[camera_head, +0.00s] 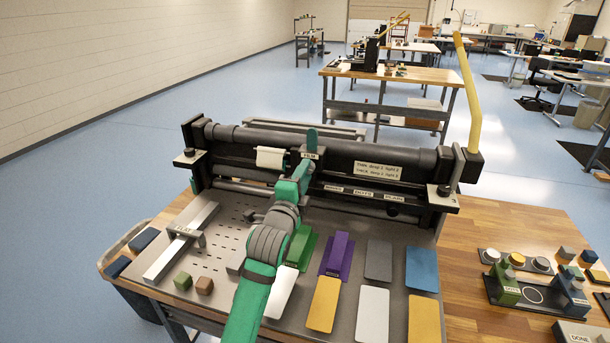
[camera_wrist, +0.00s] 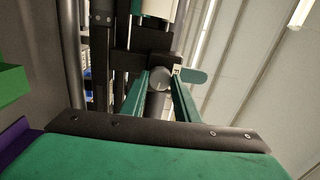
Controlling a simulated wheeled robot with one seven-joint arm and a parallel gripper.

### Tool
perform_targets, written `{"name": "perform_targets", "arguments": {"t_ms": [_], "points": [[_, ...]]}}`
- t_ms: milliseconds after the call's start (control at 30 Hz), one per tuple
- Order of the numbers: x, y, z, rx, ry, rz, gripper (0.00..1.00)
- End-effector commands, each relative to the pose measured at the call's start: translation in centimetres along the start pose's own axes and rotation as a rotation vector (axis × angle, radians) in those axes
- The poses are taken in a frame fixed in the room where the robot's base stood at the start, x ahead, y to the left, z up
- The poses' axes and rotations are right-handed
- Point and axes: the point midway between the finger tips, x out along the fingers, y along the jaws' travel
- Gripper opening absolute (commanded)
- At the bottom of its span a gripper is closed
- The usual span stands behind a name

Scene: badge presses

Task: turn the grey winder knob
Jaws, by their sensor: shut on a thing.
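The grey winder knob (camera_wrist: 158,80) is a round grey end seen between my two green fingers in the wrist view. My gripper (camera_wrist: 162,76) is shut on it, one finger on each side. In the head view my gripper (camera_head: 301,172) reaches to the middle of the black press (camera_head: 360,155), just below a small FILM label (camera_head: 311,154). The knob is hidden there behind my gripper. A teal tab (camera_head: 312,137) stands up above the label; it also shows right of the knob in the wrist view (camera_wrist: 192,76).
The perforated metal bed (camera_head: 228,238) in front holds a metal rule (camera_head: 180,243) and several coloured plates, including a purple one (camera_head: 337,254). A yellow lever (camera_head: 467,90) stands at the press's right end. Small devices (camera_head: 530,290) crowd the wooden bench at right.

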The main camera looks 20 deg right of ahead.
Motion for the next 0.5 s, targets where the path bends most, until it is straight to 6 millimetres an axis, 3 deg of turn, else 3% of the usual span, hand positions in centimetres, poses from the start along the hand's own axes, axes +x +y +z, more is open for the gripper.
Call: {"name": "perform_targets", "arguments": {"t_ms": [500], "points": [[0.06, 0.13, -0.25, 0.340, 0.031, 0.007, 0.06]]}}
